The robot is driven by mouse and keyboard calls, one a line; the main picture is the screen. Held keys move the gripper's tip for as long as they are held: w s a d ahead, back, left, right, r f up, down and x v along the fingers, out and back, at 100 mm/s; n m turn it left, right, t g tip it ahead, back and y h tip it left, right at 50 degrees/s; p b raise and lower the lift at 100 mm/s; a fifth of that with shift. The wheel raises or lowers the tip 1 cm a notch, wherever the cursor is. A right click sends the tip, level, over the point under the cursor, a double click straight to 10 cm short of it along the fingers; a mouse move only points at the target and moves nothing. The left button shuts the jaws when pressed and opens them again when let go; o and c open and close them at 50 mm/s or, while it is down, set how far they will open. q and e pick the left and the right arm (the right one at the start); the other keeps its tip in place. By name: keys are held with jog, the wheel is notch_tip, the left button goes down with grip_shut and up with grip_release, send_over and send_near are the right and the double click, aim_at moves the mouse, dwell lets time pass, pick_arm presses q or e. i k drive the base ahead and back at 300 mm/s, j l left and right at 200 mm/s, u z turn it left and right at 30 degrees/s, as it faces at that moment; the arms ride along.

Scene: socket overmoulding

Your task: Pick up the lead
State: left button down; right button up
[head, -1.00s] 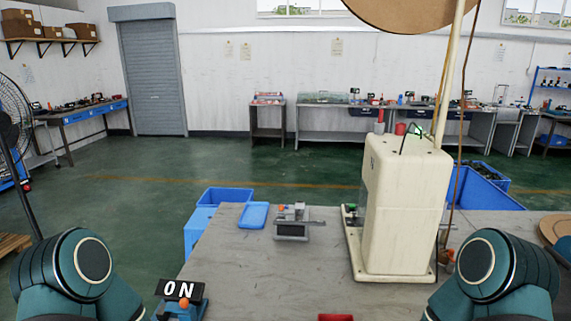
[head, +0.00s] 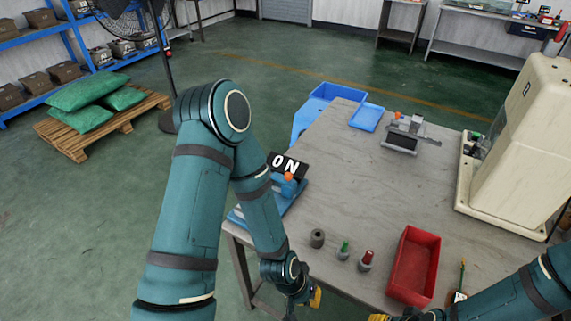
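I cannot make out a lead for certain in the head view. My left gripper (head: 309,299) is low at the front edge of the table, with yellow parts showing; its fingertips are cut off or too small to read. My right gripper (head: 380,317) shows only as a bit of yellow at the bottom edge, below the red tray (head: 435,270). A small upright item with a yellow and red tip (head: 461,281) stands right of the tray, partly behind my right arm.
A grey cylinder (head: 317,238), a green-topped piece (head: 343,251) and a red-topped piece (head: 366,261) stand left of the tray. A cream machine (head: 520,150) stands right. The table middle (head: 350,185) is clear.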

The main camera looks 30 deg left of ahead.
aim_at(459, 295)
jog(key=z, duration=0.9)
jog(key=l+u, duration=0.15)
jog(key=l, duration=0.6)
